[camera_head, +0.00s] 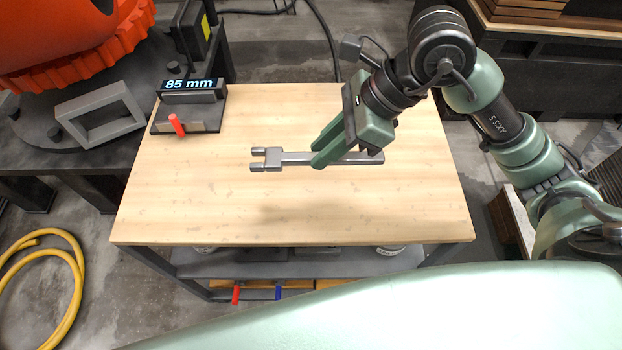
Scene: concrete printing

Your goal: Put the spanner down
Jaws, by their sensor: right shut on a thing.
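The spanner (296,158) is grey metal with a square-jawed open head pointing left. My right gripper (318,155) comes in from the upper right and is shut on the spanner's handle. The handle's end shows to the right, beyond the fingers. A soft shadow falls on the wood in front of the spanner, so it seems held above the table; the exact height is hard to tell. My left gripper is not in view.
A gauge reading "85 mm" (190,85) with a red handle stands at the table's back left corner. A grey square frame (101,114) and an orange machine part (70,40) are on a dark surface at the left. The front and right of the table top are clear.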

